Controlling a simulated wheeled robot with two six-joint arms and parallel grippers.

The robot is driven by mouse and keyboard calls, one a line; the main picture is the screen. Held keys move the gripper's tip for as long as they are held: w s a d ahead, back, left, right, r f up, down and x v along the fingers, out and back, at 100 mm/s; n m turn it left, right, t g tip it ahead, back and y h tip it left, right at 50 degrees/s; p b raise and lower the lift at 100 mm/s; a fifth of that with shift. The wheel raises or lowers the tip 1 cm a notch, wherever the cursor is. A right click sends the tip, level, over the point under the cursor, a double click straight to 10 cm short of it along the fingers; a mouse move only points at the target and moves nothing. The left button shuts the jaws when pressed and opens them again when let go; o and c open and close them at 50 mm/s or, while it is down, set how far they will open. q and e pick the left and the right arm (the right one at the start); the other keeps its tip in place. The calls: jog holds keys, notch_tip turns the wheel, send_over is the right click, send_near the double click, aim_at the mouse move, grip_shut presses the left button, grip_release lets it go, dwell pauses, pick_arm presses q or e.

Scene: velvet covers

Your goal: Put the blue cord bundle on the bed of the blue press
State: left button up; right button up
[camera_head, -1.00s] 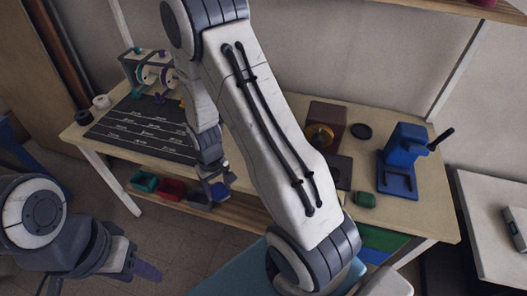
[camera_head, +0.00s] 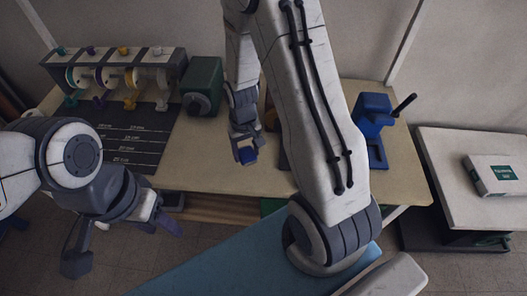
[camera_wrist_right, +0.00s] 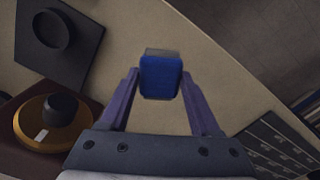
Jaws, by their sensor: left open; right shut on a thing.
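My right gripper (camera_head: 245,142) is shut on the blue cord bundle (camera_head: 247,155) and holds it above the table's front part. In the right wrist view the bundle (camera_wrist_right: 160,77) sits between the two purple fingertips of the right gripper (camera_wrist_right: 160,85). The blue press (camera_head: 374,115) stands at the right of the table, with its black lever to the right. My left gripper (camera_head: 122,245) is open at the lower left, in front of the table.
A spool rack (camera_head: 115,70) and a black measuring mat (camera_head: 130,135) are on the table's left, with a green box (camera_head: 202,85) beside them. The right wrist view shows a brown block with an orange disc (camera_wrist_right: 50,122). A white side table (camera_head: 470,170) stands right.

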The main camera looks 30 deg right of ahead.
jog(key=s+d+r+m+b, duration=0.3)
jog(key=d+m, duration=0.3)
jog(key=d, duration=0.1)
jog(key=w+a+f, duration=0.2)
jog(key=w+a+f+p, duration=0.1)
jog(key=w+a+f, duration=0.1)
jog(key=w+a, duration=0.1)
jog(key=w+a+f, duration=0.2)
jog(key=shift+w+a, duration=0.2)
jog(key=shift+a, duration=0.05)
notch_tip(320, 180, down, 4)
jog(key=shift+r+p, duration=0.1)
jog(key=shift+p, duration=0.5)
pick_arm(q)
jog(key=shift+d+f, duration=0.35)
jog(key=shift+f, duration=0.55)
pick_arm(e)
jog(key=shift+f, duration=0.25)
jog(key=shift+f, duration=0.15)
jog(key=o, duration=1.4)
pick_arm(q)
jog(key=shift+f, duration=0.1)
pick_arm(e)
jog(key=shift+o, duration=0.2)
